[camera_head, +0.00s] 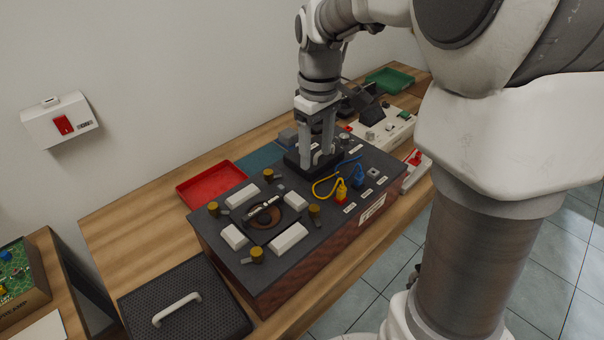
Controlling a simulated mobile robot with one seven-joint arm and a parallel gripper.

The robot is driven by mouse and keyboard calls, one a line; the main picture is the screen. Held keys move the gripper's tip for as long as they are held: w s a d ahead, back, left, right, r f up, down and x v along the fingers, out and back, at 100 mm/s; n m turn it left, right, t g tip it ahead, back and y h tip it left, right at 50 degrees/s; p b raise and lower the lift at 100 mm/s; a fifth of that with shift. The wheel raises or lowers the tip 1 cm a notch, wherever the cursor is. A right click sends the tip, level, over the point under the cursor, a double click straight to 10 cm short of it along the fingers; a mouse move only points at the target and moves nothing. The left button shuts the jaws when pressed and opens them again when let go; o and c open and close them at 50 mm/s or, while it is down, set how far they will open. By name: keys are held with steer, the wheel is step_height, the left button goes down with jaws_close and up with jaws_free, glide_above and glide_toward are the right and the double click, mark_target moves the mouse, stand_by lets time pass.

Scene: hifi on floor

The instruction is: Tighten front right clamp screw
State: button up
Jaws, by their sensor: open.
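A dark-topped wooden box (205,232) on the bench bears several brass-brown clamp screws around a round dark recess with a meter-like strip (262,207). The clamp screw nearest the box's labelled side (314,210) stands right of the recess. Others stand at the near corner (256,254), at the left (213,208) and at the back (268,174). White blocks lie between them. My gripper (317,155) points down, open, over a black fixture (293,161) on the box's far part, apart from all the screws. Whether its fingertips touch the fixture is unclear.
Yellow and blue cables (326,184) rise between the gripper and the right screw. A red tray (211,183) lies behind the box; a black perforated case with a handle (186,309) lies at its near left. White equipment (387,129) and a green tray (389,79) stand farther back.

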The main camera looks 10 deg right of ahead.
mark_target(314, 207)
step_height(314, 207, down, 16)
steer(key=shift+b, duration=0.85)
jaws_close()
